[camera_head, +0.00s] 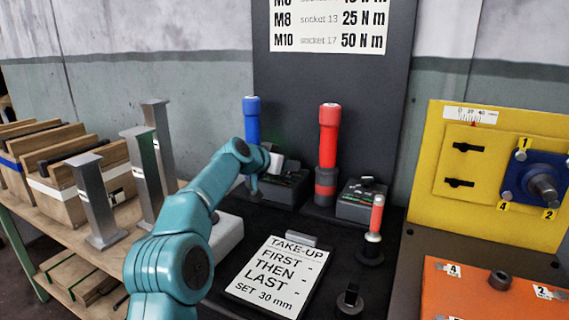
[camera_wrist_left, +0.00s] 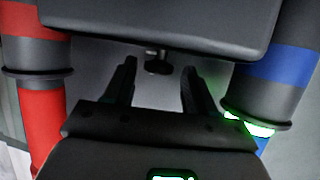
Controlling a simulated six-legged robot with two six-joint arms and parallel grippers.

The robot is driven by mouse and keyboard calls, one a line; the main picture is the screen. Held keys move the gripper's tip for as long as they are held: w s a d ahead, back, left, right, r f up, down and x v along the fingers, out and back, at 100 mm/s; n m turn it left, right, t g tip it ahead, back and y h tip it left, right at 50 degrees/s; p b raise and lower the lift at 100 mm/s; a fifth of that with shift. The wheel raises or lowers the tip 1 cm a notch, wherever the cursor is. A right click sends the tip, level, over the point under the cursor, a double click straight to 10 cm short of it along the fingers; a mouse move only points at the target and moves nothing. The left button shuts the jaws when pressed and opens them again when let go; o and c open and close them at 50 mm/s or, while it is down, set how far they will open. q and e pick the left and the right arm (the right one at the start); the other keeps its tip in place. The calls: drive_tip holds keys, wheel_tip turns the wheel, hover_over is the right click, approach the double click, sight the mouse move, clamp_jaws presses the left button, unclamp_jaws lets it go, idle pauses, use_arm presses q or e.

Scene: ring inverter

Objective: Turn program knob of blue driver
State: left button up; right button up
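The blue driver (camera_head: 252,122) stands upright at the back, beside a dark control box (camera_head: 284,188). In the left wrist view the picture is turned over: the blue driver (camera_wrist_left: 281,65) is at right and a dark box (camera_wrist_left: 160,20) spans the top. A small dark knob (camera_wrist_left: 158,64) sticks out of that box. My left gripper (camera_wrist_left: 158,68) is open, its fingers on either side of the knob with gaps showing. Contact is not visible. In the head view my left arm hides part of the control box and the fingertips. My right gripper is not in view.
The red driver (camera_head: 328,140) stands to the right; it also shows in the left wrist view (camera_wrist_left: 38,90). Its own box (camera_head: 358,203) is beside it. A small red-handled tool (camera_head: 376,218), a take-up card (camera_head: 272,278) and grey metal posts (camera_head: 96,200) stand nearby.

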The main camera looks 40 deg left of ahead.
use_arm(q)
drive_tip(key=shift+w, duration=0.1)
drive_tip(key=b+v, duration=0.2)
drive_tip(key=v, duration=1.4)
drive_tip(key=shift+s+b, duration=0.2)
drive_tip(key=shift+b, duration=0.15)
drive_tip(key=shift+s+f, duration=0.1)
